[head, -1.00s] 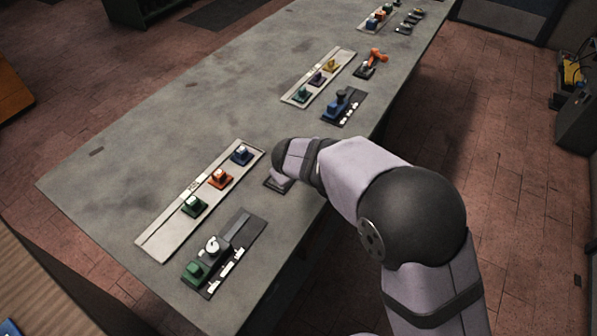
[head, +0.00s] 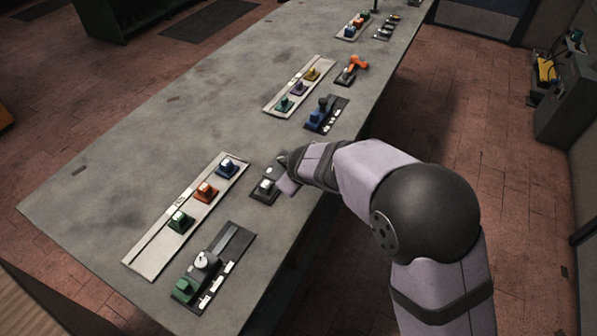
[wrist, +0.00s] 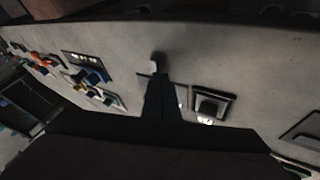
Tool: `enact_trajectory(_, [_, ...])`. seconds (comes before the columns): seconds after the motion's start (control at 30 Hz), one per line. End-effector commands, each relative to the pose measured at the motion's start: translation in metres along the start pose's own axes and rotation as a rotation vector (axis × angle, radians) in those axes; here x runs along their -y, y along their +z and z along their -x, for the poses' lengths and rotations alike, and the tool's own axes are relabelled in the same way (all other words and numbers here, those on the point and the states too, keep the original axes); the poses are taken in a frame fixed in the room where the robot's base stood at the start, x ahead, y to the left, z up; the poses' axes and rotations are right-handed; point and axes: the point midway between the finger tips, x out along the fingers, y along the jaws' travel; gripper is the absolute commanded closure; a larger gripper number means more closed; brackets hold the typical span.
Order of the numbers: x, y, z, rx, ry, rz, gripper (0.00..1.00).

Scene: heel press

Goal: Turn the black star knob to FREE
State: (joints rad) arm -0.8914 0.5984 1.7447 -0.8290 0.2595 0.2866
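My gripper (head: 287,174) is low over the right edge of the grey workbench, at the end of my lilac arm. It is beside and partly over a small dark panel (head: 259,196) that carries a block with a pale top (head: 266,186). I cannot make out a black star knob or the word FREE; the far part of this panel is partly hidden by my gripper. In the wrist view a dark narrow shape with a pale tip stands in the middle, and a dark square block (wrist: 210,106) is right of it. I cannot tell whether the fingers are open.
The workbench (head: 150,150) has free room on its left. A pale strip (head: 150,256) with green, orange and blue blocks lies left of my gripper. A black panel with a green block (head: 183,289) is nearer. Farther are a blue-handled fixture (head: 320,114) and an orange lever (head: 356,64).

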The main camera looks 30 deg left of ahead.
Motion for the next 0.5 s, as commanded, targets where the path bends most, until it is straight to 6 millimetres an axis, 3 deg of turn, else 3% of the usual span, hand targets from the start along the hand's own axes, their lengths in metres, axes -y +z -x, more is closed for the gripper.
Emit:
enact_trajectory(0.27, [0.000,0.002,0.002,0.005,-0.001,0.000,1.00])
enact_trajectory(0.5, [-0.001,0.000,0.028,0.000,0.001,0.001,1.00])
